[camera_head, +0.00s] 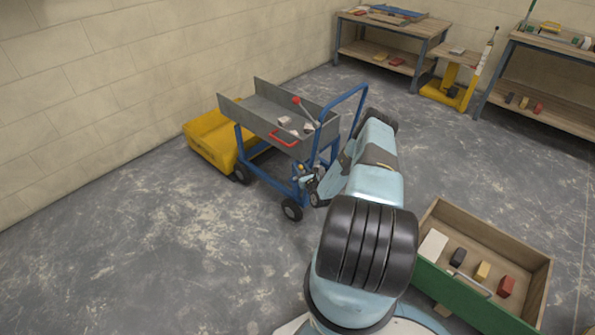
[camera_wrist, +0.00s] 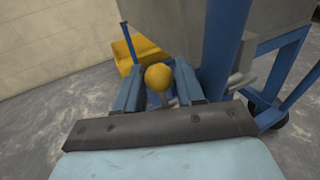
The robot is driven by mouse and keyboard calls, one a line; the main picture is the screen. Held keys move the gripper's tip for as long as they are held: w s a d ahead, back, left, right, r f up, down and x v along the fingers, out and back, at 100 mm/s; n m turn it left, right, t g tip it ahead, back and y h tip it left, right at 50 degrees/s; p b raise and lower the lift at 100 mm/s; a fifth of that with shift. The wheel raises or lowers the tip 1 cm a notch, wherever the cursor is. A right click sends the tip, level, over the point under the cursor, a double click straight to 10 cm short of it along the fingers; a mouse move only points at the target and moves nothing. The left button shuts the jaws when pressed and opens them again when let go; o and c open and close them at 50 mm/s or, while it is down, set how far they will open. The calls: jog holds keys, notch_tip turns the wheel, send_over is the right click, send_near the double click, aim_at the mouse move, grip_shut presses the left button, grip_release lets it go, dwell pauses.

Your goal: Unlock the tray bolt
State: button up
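My gripper (camera_wrist: 159,72) is at this knob, one finger on each side. The fingers look very close to the ball, but I cannot tell whether they press on it.
A blue cart post (camera_wrist: 222,45) rises just right of my fingers. A red-tipped lever (camera_head: 297,100) stands beside the tray. A yellow tub (camera_head: 208,140) is behind the cart. A wooden box with blocks (camera_head: 530,287) lies at lower right. Floor at left is clear.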

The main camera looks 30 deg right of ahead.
jog(key=shift+w, duration=0.1)
jog(key=shift+c, duration=0.5)
grip_shut()
